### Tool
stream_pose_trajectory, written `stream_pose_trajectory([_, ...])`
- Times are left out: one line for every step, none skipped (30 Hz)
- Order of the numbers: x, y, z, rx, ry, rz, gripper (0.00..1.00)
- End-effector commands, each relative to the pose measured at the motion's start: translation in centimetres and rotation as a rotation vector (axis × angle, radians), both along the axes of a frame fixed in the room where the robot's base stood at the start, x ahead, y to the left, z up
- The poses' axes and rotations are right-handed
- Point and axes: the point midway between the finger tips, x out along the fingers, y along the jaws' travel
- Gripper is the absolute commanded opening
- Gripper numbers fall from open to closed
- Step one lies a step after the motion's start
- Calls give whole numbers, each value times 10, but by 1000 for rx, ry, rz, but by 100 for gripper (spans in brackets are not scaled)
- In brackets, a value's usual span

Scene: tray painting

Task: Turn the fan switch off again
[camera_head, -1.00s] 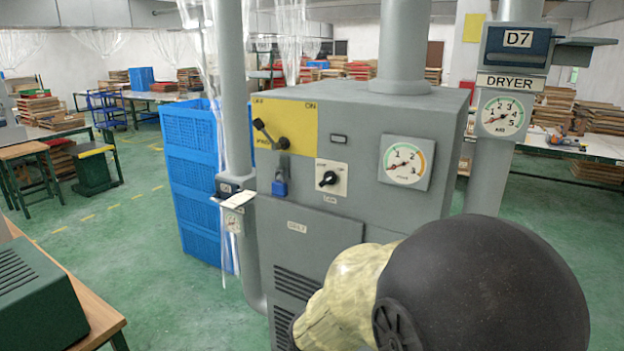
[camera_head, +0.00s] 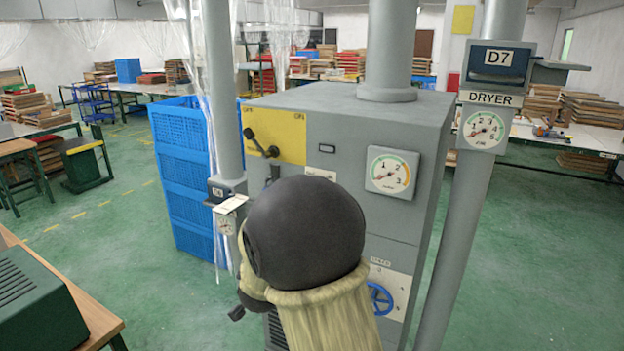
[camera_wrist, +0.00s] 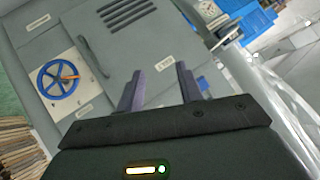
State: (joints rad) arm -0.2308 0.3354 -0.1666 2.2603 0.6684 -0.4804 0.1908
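The fan switch's pale plate (camera_head: 320,173) is on the front of the grey cabinet (camera_head: 345,150); only its top edge shows in the head view. My dark, round arm joint hides its knob, so its setting cannot be read. I cannot make out the switch in the wrist view. My gripper (camera_wrist: 160,78) shows there with its two fingers apart and nothing between them. It faces the lower cabinet front, near a door with a handle (camera_wrist: 93,57) and vent slots. In the head view the gripper is mostly hidden behind my arm.
A lever on a yellow OFF/ON plate (camera_head: 288,132), a gauge (camera_head: 391,173) and a blue handwheel (camera_head: 378,298) are on the cabinet. Grey pipes (camera_head: 217,80) stand beside it. Blue crates (camera_head: 183,180) are stacked at left. Green floor is open at right.

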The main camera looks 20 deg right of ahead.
Motion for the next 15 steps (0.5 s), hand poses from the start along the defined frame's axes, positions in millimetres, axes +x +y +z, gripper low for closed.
stream_pose_trajectory([16, -7, 20, -5, -76, -82, 36])
stream_pose_trajectory([23, -11, 28, -9, -123, -134, 36])
stream_pose_trajectory([32, -18, 40, -17, -190, -204, 36])
stream_pose_trajectory([37, -23, 49, -24, -238, -256, 36])
stream_pose_trajectory([41, -27, 58, -33, -287, -307, 36])
stream_pose_trajectory([44, -33, 69, -47, -350, -372, 36])
stream_pose_trajectory([46, -36, 77, -59, -395, -417, 36])
stream_pose_trajectory([46, -39, 84, -71, -437, -459, 36])
stream_pose_trajectory([46, -42, 92, -85, -488, -510, 36])
stream_pose_trajectory([45, -44, 97, -97, -521, -542, 36])
stream_pose_trajectory([44, -45, 102, -108, -550, -571, 36])
stream_pose_trajectory([42, -47, 106, -118, -580, -601, 36])
stream_pose_trajectory([42, -47, 109, -124, -598, -617, 36])
stream_pose_trajectory([41, -48, 110, -127, -611, -630, 36])
stream_pose_trajectory([40, -48, 112, -133, -623, -641, 36])
